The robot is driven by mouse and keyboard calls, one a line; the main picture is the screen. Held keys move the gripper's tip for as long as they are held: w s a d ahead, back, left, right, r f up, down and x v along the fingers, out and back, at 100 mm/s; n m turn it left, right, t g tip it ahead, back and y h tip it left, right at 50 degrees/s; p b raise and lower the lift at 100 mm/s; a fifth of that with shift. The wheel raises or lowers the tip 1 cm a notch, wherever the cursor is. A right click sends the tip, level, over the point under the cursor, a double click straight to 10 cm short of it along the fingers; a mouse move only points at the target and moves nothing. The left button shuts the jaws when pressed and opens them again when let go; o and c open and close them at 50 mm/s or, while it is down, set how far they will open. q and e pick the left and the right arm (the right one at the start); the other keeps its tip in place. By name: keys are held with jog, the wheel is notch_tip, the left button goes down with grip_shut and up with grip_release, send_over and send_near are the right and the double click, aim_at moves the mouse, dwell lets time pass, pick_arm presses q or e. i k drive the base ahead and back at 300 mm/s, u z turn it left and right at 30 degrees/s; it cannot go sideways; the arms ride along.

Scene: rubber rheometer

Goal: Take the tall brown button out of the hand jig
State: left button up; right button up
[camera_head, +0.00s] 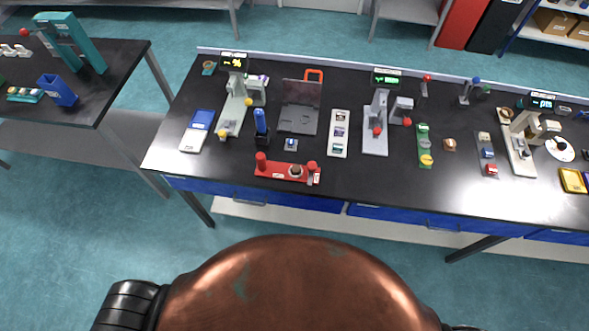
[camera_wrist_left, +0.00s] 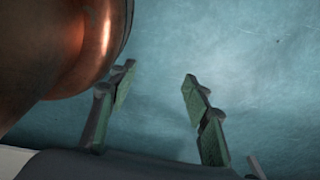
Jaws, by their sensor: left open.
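My left gripper (camera_wrist_left: 158,76) is open and empty in the left wrist view, over bare floor and beside my copper-coloured body. It is far from the jig and does not show in the head view. My right gripper is in neither view.
Behind the jig stand a blue upright tool (camera_head: 261,124), a grey tray (camera_head: 299,120) and a white strip of samples (camera_head: 338,134). Grey presses (camera_head: 376,142) stand farther right. Floor between me and the bench is clear.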

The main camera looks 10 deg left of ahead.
aim_at(296, 169)
jog(key=k, duration=1.2)
jog(key=u, duration=1)
jog(key=i, duration=1.65)
jog(key=z, duration=0.6)
